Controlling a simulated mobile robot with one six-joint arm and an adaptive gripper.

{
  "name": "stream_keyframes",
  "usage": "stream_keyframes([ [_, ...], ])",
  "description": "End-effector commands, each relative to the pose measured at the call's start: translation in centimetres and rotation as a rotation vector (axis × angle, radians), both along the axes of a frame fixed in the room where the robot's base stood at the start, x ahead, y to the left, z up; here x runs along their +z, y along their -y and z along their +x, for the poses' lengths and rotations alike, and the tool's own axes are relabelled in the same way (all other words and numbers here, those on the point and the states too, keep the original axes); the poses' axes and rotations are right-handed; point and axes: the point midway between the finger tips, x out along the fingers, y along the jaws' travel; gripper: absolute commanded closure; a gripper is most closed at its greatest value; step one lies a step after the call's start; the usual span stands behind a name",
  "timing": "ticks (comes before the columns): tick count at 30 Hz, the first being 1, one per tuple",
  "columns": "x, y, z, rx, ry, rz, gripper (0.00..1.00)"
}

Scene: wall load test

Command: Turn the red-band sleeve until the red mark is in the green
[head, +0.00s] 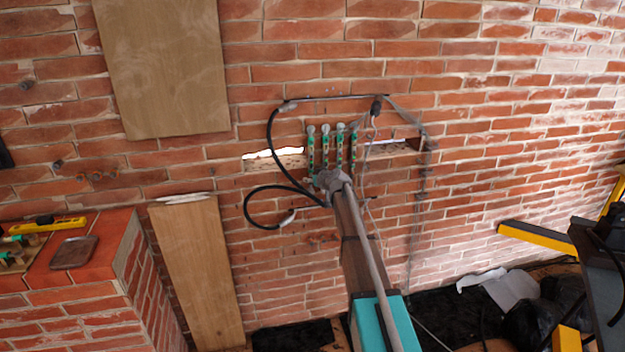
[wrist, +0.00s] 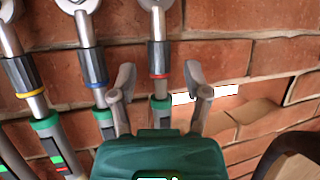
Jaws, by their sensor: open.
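The red-band sleeve (wrist: 159,57) is a dark ribbed collar with a red ring at its lower end, on a metal rod in the wrist view. My gripper (wrist: 160,76) is open, one finger to each side of this sleeve's lower end, with gaps on both sides. Whether the fingers are level with it in depth I cannot tell. Below it a green collar (wrist: 161,105) shows; my gripper's body hides the lower part, so its red mark and green zone are not visible. In the head view my gripper (head: 330,180) is at the wall, too small to read.
A blue-band sleeve (wrist: 93,66) and a yellow-band sleeve (wrist: 24,75) stand close to the left. Black cable (head: 272,140) loops around the tools. A wooden board (head: 198,265) leans left; a brick ledge (head: 105,245) stands at lower left.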

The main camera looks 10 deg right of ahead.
Motion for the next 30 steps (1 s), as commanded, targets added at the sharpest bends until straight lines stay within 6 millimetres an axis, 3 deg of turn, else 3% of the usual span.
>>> stream_keyframes([
  [7,0.1,0.3,0.1,0.093,0.006,0.003,0.38],
  [30,4.5,3.5,-9.7,0.088,0.005,0.000,0.38],
])
